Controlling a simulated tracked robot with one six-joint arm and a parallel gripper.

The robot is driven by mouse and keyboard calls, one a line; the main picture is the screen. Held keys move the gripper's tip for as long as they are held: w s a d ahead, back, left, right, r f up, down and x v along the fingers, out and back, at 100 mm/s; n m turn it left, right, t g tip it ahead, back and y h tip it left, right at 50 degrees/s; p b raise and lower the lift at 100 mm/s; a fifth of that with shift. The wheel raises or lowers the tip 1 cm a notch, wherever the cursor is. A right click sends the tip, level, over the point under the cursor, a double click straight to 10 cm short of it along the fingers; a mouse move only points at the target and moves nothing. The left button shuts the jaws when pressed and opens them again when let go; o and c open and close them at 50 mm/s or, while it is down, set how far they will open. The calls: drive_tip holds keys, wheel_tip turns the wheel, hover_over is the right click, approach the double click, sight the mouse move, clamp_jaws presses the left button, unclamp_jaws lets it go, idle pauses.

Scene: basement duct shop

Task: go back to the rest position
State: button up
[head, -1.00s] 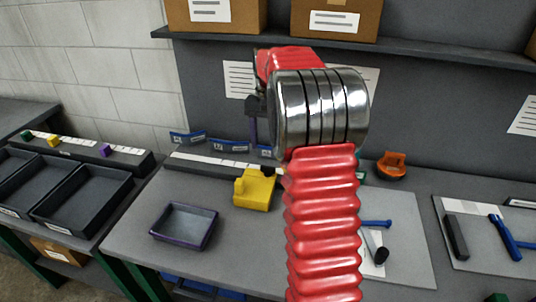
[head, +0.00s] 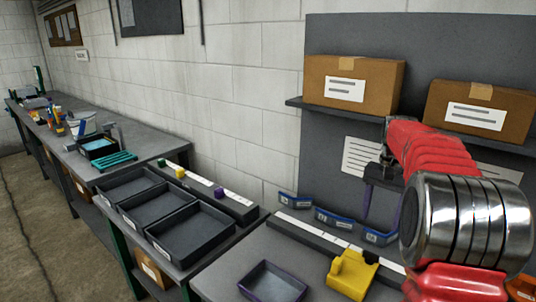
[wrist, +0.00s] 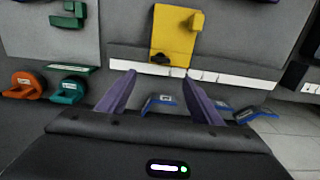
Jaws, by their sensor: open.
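My gripper (wrist: 160,95) shows in the wrist view with its two purple fingers spread apart and nothing between them. In the head view my gripper (head: 375,195) is at the right, above the back of the grey workbench, partly hidden by my red arm. A yellow block-like fixture (head: 351,274) stands on the bench below it; the wrist view shows the yellow fixture (wrist: 175,35) too. The gripper is apart from it.
A dark tray (head: 272,283) lies on the near bench. Black bins (head: 190,233) fill the bench to the left. Blue label holders (head: 338,222) stand along the bench back. Cardboard boxes (head: 352,82) sit on a shelf (head: 330,112) above. The floor at left is clear.

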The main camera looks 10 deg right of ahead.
wheel_tip(320, 180, down, 4)
drive_tip(key=s+a+n, duration=0.2)
drive_tip(key=s+a, duration=0.1)
drive_tip(key=s+a+r+n+t, duration=0.2)
drive_tip(key=s+a+n, duration=0.2)
drive_tip(key=s+a, duration=0.7)
drive_tip(key=s+a+r+n+t, duration=0.2)
drive_tip(key=s+a+n+t, duration=0.1)
drive_tip(key=s+a, duration=0.9)
drive_tip(key=shift+a+r+n+t, duration=0.15)
drive_tip(key=shift+a+n+t, duration=0.2)
drive_tip(key=shift+a, duration=0.6)
drive_tip(key=shift+s, duration=0.1)
drive_tip(key=shift+c, duration=0.6)
